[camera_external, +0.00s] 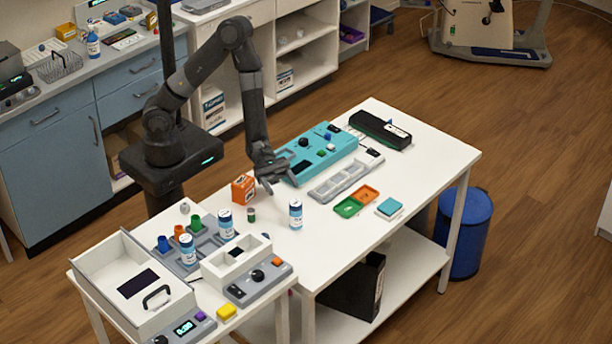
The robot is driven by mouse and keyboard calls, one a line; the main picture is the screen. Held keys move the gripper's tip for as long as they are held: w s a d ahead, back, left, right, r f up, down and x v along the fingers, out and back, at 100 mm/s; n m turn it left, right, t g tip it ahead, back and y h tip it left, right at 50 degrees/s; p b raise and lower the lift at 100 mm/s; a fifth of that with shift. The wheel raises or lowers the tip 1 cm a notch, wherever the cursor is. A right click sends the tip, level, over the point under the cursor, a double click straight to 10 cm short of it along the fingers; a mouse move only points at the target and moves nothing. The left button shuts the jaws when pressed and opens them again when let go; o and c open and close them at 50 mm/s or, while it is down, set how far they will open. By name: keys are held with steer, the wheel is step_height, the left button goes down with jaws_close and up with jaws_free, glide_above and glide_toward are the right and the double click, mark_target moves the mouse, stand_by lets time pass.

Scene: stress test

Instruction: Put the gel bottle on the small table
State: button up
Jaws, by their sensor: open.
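A white bottle with blue bands (295,214) stands upright on the large white table (420,165). Similar bottles stand at the small table: one (225,223) near its back edge and one (187,249) by the grey rack. Their labels are too small to read, so I cannot tell which is the gel bottle. The small white table (208,297) is at the lower left, against the large table. My gripper (276,187) is open and empty, pointing down above the large table, behind and left of the bottle there, apart from it.
An orange box (243,188) and small dark green jar (251,215) stand left of my gripper. A white open box (135,285) and grey device (258,283) crowd the small table.

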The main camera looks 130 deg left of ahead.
steer(key=a+f+n+y, duration=0.1)
steer(key=a+n, duration=0.1)
glide_toward(299, 219)
steer(key=shift+w+d+f+t, duration=0.15)
steer(key=shift+w+d, duration=0.05)
steer(key=shift+w, duration=0.3)
steer(key=shift+w+d+f+t, duration=0.15)
steer(key=shift+w+d, duration=0.1)
steer(key=shift+w, duration=0.25)
steer(key=shift+x, duration=3.75)
steer(key=shift+a, duration=0.1)
steer(key=c, duration=1.2)
